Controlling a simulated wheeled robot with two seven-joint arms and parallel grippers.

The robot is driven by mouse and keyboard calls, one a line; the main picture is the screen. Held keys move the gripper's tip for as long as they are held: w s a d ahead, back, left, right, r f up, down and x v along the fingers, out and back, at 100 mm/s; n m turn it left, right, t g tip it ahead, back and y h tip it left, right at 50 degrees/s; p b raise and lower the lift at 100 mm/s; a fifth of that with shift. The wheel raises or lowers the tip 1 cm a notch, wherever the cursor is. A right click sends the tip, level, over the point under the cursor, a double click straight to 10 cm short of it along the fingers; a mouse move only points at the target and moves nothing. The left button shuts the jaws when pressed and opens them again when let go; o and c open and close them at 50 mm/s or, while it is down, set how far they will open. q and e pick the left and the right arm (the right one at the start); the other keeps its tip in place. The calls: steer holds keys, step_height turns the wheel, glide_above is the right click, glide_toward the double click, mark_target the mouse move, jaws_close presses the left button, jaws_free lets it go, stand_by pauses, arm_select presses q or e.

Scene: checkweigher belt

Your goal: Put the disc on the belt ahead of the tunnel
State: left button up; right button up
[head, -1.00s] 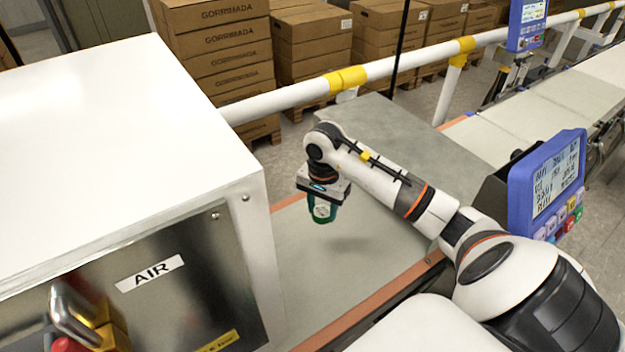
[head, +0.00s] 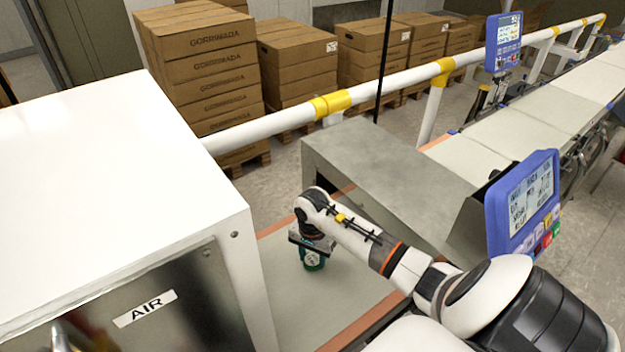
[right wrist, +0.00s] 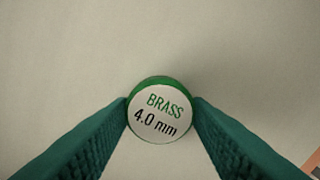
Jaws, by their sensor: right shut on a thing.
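The disc (right wrist: 158,112) shows in the right wrist view as a small round piece with a green rim and a white face reading "BRASS 4.0 mm". My right gripper (right wrist: 160,106) is shut on it, one teal finger on each side. In the head view the right gripper (head: 312,261) points down over the grey belt (head: 345,298), close to its surface; I cannot tell whether the disc touches it. The grey metal hood (head: 385,165), apparently the tunnel, covers the belt to the right of the gripper. My left gripper is not in view.
A white cabinet (head: 110,165) marked "AIR" stands left of the open belt. A blue display panel (head: 522,204) stands at the right, near my right arm. A white and yellow rail (head: 385,88) runs behind, with stacked cartons (head: 205,75) beyond it.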

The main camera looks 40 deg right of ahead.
mark_target(312, 258)
steer(key=o, duration=1)
steer(key=shift+f, duration=0.1)
steer(key=shift+r, duration=0.25)
steer(key=shift+r+b, duration=1.7)
steer(key=shift+r, duration=4.2)
